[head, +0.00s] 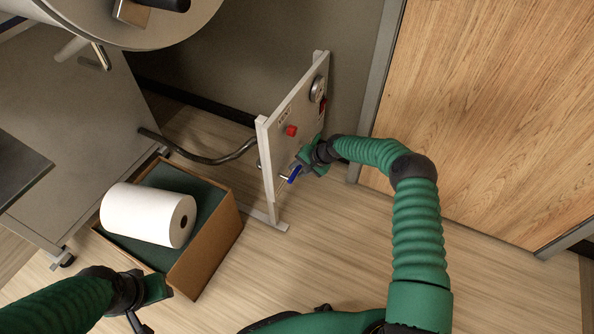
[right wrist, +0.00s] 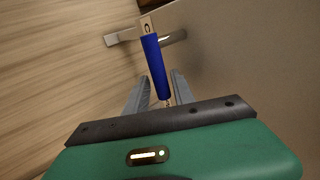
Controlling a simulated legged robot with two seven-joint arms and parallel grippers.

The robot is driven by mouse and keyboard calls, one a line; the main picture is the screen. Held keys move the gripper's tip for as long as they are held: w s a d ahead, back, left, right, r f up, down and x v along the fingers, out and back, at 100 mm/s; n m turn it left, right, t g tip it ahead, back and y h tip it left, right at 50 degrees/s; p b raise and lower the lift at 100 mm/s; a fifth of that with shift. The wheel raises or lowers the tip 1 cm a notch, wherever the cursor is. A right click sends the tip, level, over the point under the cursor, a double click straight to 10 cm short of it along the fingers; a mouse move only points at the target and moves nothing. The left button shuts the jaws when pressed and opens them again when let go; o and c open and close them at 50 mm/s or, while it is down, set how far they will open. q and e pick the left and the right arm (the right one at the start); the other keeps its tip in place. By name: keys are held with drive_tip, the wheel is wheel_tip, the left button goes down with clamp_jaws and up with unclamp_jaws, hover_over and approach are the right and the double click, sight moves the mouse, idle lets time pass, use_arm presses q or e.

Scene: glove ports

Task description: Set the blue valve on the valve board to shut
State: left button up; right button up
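The white valve board (head: 277,146) stands upright on a foot near the wall in the head view. The blue valve (head: 294,174) is low on its face; its blue lever (right wrist: 155,66) also shows in the right wrist view, sticking out from a metal fitting. My right gripper (head: 300,168) is at the valve. In the right wrist view its two grey fingers (right wrist: 161,80) stand apart, one on each side of the lever's end, with small gaps visible. My left gripper (head: 146,309) is low at the left, away from the board; its fingers are only partly visible.
A red button (head: 291,130), a gauge (head: 318,88) and a red handle (head: 323,106) are on the same board. A cardboard box (head: 207,243) with a white roll (head: 148,214) sits left of it. A wooden door (head: 480,110) is at the right.

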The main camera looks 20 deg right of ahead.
drive_tip(key=shift+o, duration=0.6)
drive_tip(key=shift+a, duration=0.1)
drive_tip(key=shift+s, duration=0.1)
drive_tip(key=shift+s+r+p, duration=0.1)
drive_tip(key=shift+r+p, duration=0.2)
drive_tip(key=shift+r, duration=0.05)
drive_tip(key=p+v, duration=0.6)
drive_tip(key=v, duration=1)
